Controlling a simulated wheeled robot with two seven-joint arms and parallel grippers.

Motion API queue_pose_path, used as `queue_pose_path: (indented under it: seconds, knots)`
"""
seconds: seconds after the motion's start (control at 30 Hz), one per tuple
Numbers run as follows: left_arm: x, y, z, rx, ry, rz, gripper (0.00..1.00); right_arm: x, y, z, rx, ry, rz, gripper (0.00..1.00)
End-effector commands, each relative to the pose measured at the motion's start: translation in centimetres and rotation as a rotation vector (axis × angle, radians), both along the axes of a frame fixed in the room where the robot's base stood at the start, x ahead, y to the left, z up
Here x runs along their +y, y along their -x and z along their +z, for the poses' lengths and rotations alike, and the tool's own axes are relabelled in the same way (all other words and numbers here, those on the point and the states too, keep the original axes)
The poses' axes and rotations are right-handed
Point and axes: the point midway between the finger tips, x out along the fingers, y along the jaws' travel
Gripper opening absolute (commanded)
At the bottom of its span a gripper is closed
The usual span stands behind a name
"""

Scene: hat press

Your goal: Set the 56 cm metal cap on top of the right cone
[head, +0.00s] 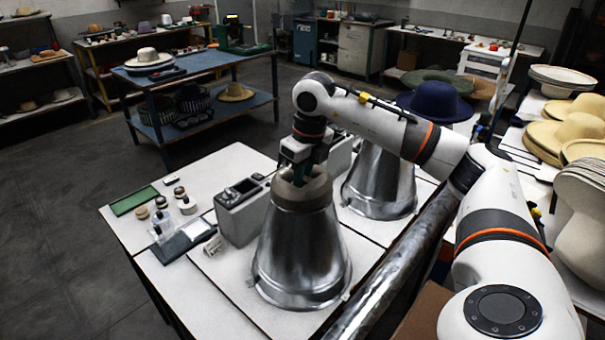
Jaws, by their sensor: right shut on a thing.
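Two shiny metal cones stand on the white work table. The near cone (301,255) is left of the far one, the right cone (380,184) in the picture, whose top is hidden behind my right arm. A dull grey-brown cap (301,193) shows at the top of the near cone. My right gripper (300,176) points down at this cap and is shut on it. I cannot tell whether the cap rests on the cone or is just above it, and no size marking is readable. My left gripper is not in view.
A grey box-shaped device (242,212) stands left of the near cone. A green tray (134,200) and small jars lie at the table's left. Straw hats (575,128) are stacked at the right. A blue hat (434,101) sits behind my arm.

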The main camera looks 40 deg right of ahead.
Motion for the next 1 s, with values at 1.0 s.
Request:
queue_pose_path:
  seconds: [1.0]
  knots:
    - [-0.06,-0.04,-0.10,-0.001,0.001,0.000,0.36,-0.04,-0.09,-0.05,-0.006,-0.001,-0.001,0.24]
